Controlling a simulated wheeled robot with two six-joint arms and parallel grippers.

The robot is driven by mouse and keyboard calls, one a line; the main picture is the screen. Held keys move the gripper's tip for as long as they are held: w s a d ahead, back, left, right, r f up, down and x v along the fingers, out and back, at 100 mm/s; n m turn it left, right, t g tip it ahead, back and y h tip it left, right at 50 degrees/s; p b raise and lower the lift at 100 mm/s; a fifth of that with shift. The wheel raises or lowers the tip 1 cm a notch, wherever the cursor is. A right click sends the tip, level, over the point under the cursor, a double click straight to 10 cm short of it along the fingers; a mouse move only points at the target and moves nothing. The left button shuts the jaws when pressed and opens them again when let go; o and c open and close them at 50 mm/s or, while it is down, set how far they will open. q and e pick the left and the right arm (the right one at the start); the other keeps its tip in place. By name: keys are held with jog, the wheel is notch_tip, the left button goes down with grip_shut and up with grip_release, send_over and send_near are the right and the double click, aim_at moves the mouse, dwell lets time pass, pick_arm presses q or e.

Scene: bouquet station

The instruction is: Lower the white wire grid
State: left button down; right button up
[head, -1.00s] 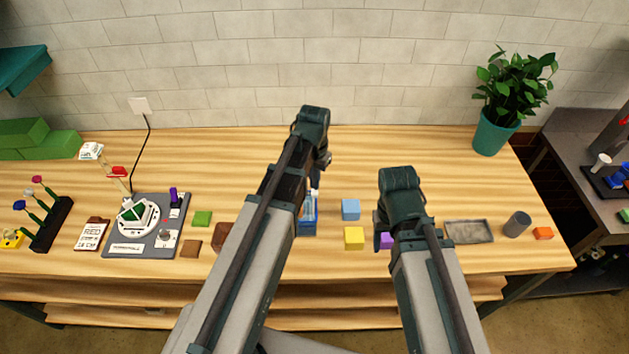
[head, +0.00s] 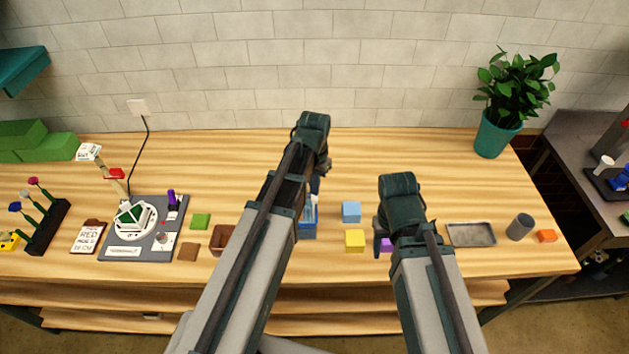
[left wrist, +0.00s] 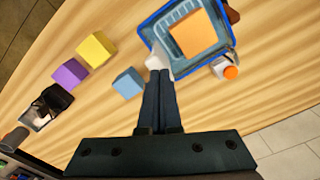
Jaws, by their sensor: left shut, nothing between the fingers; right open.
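A blue open-topped container (head: 309,232) stands near the middle of the table, partly hidden by my left arm. In the left wrist view the container (left wrist: 149,27) has an orange block (left wrist: 194,32) in or over it. A small white piece (left wrist: 158,66) shows at its near corner; I cannot tell whether this belongs to the white wire grid, which I cannot clearly make out. My left gripper (head: 315,186) is shut and empty; its fingertips (left wrist: 159,74) are at or just above the white piece, contact unclear. My right gripper (head: 379,232) is open, above the table near the purple block.
Blue (head: 351,211), yellow (head: 355,240) and purple (head: 386,245) blocks lie right of the container. A brown bowl (head: 218,240) is to its left. A grey tray (head: 471,235) and a grey cup (head: 520,227) are further right.

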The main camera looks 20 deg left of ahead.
pick_arm(q)
jog(key=shift+f, duration=0.15)
jog(key=shift+f+b, duration=0.8)
jog(key=shift+b, duration=0.1)
jog(key=shift+r, duration=0.1)
notch_tip(320, 180, up, 5)
jog(key=p, duration=0.5)
